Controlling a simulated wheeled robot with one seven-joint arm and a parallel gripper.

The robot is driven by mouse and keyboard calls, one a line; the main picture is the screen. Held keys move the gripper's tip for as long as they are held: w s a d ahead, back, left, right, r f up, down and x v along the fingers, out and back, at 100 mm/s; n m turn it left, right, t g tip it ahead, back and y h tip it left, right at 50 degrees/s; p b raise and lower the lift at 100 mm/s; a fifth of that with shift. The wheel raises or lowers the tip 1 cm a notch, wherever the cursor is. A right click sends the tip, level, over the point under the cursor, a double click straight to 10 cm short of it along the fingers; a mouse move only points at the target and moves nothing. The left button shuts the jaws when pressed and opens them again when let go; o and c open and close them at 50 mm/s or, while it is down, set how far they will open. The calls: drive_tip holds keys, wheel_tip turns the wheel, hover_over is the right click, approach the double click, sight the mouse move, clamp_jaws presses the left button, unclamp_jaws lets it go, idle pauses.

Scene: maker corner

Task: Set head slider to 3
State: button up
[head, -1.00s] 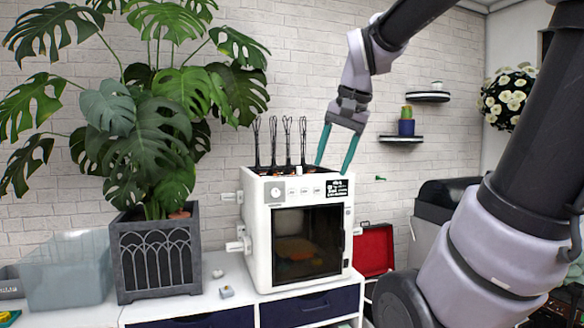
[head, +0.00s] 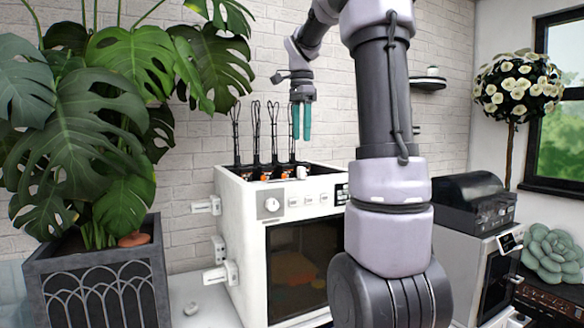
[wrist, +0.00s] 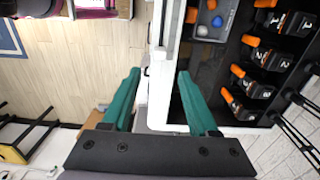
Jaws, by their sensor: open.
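A white box-shaped machine (head: 241,215) with a dark front window stands on the counter. In its open top sit several black tool heads with orange tabs and numbers, clear in the wrist view (wrist: 268,55). A small white block (head: 301,172) stands at the top front edge, right of the heads; it may be the head slider. I cannot read a slider scale. My gripper (head: 301,137) is open and empty, pointing down above the top, apart from it.
A large potted plant (head: 100,275) stands close on the left. Thin black wire stems (head: 255,130) rise from the heads. A black-topped appliance (head: 475,200) and a white flower tree (head: 515,90) stand right. My arm covers the machine's right side.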

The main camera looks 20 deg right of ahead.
sight(301, 168)
wheel_tip(301, 168, down, 11)
drive_tip(key=shift+r, duration=0.1)
idle(0.3)
drive_tip(key=shift+c, duration=0.3)
clamp_jaws()
idle(1.2)
